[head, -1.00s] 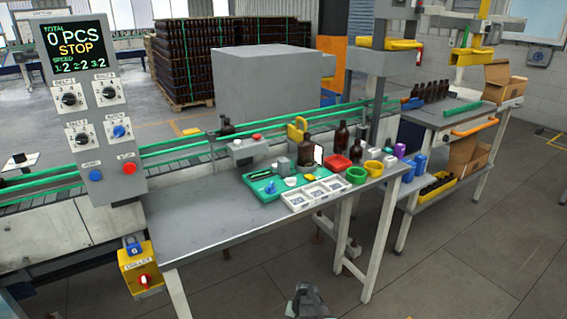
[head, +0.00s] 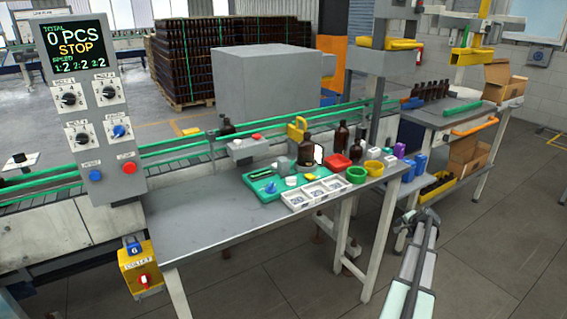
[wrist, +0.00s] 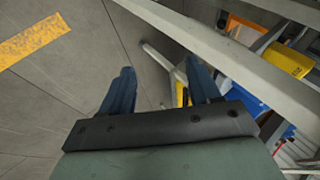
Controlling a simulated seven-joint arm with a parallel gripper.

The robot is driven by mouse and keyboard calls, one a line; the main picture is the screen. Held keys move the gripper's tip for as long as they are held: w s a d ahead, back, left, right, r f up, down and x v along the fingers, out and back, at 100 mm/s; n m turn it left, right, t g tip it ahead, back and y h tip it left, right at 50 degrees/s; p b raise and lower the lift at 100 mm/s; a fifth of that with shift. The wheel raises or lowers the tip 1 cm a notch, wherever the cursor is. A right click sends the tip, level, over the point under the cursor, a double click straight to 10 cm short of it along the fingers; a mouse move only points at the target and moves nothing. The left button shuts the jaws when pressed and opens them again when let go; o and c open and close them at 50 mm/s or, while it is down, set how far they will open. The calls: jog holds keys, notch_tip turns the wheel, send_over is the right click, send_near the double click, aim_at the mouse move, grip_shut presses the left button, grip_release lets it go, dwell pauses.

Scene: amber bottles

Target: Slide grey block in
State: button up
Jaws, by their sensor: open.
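A small grey block (head: 283,164) stands at the back of a green tray (head: 262,192) on the grey workbench, in the head view. It is too small there to tell what it touches or where an opening for it lies. My gripper (head: 424,216) is right of the bench, well apart from the tray and block. In the wrist view my gripper (wrist: 162,82) shows two blue fingers spread apart with nothing held between them. The block does not show in the wrist view.
A white sectioned tray (head: 318,194) lies at the bench's front edge, beside red (head: 338,162) and green (head: 356,174) containers. Brown bottles (head: 307,150) stand behind. A control panel (head: 88,110) rises at left. The bench's left part is clear.

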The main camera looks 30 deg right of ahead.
jog(key=s+d+r+m+t+h, duration=0.1)
jog(key=s+d+r+t+h, duration=0.3)
jog(key=d+r, duration=1.15)
jog(key=w+a+r+n+t+y, duration=0.1)
jog(key=w+a+r+n+y, duration=0.3)
jog(key=w+r, duration=0.55)
jog(key=w+a+r+n+y, duration=0.25)
jog(key=w+a+r, duration=0.35)
jog(key=w+r, duration=0.3)
jog(key=w+a+r+n+g+y, duration=0.1)
jog(key=w+a+r+n+y, duration=0.15)
jog(key=w+a+n, duration=0.55)
jog(key=w+a+r+n+y, duration=0.2)
jog(key=w+a+r, duration=0.3)
jog(key=a, duration=0.7)
jog(key=w+a+r+n+g+y, duration=0.1)
jog(key=w+a+r+n+y, duration=0.1)
jog(key=w+a+n, duration=0.6)
jog(key=n+g+h, duration=0.5)
jog(key=n+g, duration=0.5)
jog(key=n, duration=0.3)
send_over(283, 159)
jog(key=f, duration=1.4)
jog(key=shift+s, duration=0.2)
